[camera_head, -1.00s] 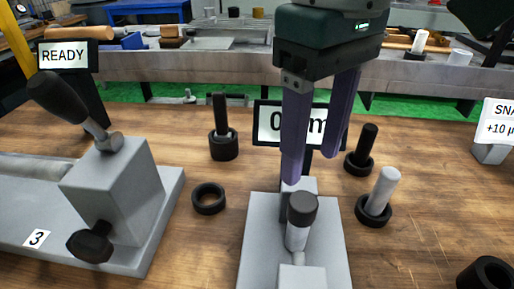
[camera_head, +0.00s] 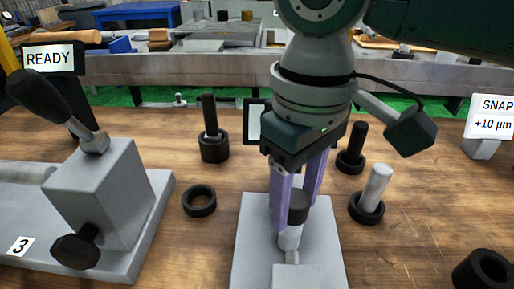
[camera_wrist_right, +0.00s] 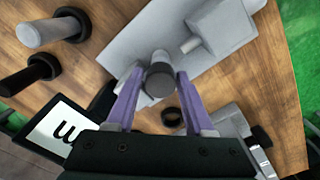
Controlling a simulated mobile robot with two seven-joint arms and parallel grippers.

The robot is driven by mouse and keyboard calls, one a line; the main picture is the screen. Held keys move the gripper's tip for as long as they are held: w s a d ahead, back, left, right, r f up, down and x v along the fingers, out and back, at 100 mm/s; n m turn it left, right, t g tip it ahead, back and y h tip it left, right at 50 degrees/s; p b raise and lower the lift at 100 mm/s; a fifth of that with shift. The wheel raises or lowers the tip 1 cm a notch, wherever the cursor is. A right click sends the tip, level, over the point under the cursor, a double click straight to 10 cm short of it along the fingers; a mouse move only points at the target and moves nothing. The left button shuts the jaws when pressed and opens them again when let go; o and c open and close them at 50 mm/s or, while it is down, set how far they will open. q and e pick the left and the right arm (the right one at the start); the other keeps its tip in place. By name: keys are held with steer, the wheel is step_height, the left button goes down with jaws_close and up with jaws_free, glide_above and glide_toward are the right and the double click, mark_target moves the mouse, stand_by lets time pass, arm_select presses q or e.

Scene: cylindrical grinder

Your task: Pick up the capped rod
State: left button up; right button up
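The capped rod (camera_head: 292,232), pale with a dark cap, stands upright on the grey gauge fixture (camera_head: 255,230) in front of me. My right gripper (camera_head: 294,196) points down over it, its two purple fingers on either side of the dark cap. In the right wrist view the cap (camera_wrist_right: 160,82) sits between the fingertips (camera_wrist_right: 160,76), with small gaps on both sides, so the gripper is open. The far finger is partly hidden in the head view. My left gripper is not in view.
A black ring (camera_head: 199,200) lies left of the fixture. Rods stand in black rings: a dark one (camera_head: 210,115) at back left, a dark one (camera_head: 356,140) and a white one (camera_head: 377,185) at right. A grey clamp block (camera_head: 95,200) with levers stands at left.

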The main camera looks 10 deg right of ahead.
jaws_close()
steer(key=shift+r, duration=0.1)
stand_by(1.1)
